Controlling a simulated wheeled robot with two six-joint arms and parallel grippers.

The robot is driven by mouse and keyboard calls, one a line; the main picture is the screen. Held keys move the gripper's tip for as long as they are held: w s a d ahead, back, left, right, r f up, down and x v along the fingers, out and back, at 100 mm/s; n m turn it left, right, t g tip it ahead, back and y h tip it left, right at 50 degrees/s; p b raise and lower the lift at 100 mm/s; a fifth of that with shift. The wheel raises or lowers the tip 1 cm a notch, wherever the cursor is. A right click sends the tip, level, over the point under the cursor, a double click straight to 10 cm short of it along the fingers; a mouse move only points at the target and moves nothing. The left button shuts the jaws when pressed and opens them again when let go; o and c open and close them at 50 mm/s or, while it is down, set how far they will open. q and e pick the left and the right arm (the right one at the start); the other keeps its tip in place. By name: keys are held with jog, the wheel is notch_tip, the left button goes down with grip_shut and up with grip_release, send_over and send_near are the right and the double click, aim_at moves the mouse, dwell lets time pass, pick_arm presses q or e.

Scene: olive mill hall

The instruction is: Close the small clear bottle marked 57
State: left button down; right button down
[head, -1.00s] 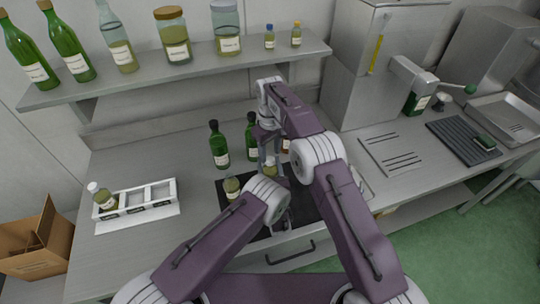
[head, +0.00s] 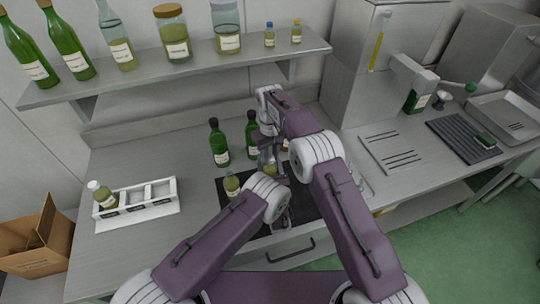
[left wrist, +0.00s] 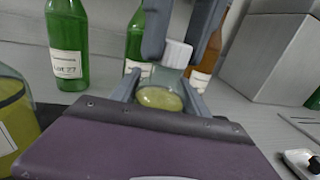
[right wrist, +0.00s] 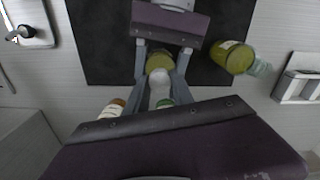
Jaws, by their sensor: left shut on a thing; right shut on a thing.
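A small clear bottle with yellow-green oil (left wrist: 160,98) stands upright between the fingers of my left gripper (left wrist: 161,88). It also shows in the right wrist view (right wrist: 158,61). Its label is hidden, so I cannot read a number. My right gripper (right wrist: 160,86) is shut on a white cap (left wrist: 177,53) from above. The cap is in line with the bottle's neck, at or just over its mouth; I cannot tell whether it is seated. In the head view my right gripper (head: 267,150) partly covers the bottle.
A second clear oil bottle (right wrist: 232,57), without a cap, stands close by on the dark mat (right wrist: 100,45). Green bottles (head: 219,145) stand behind. A white rack (head: 165,208) at left holds a white-capped bottle (head: 102,195). The counter between rack and mat is clear.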

aim_at(271, 174)
jog(key=c, duration=1)
grip_release()
jog(key=shift+r, duration=3.75)
pick_arm(q)
jog(key=shift+c, duration=2.4)
grip_release()
jog(key=s+p, duration=0.1)
jog(key=s, duration=0.4)
jog(key=s+d+p, duration=0.1)
jog(key=s, duration=0.1)
jog(key=shift+s+d+p, duration=0.1)
jog(key=shift+s+p, duration=0.25)
jog(key=shift+s, duration=0.65)
pick_arm(e)
notch_tip(271, 174, up, 3)
jog(key=shift+f, duration=0.15)
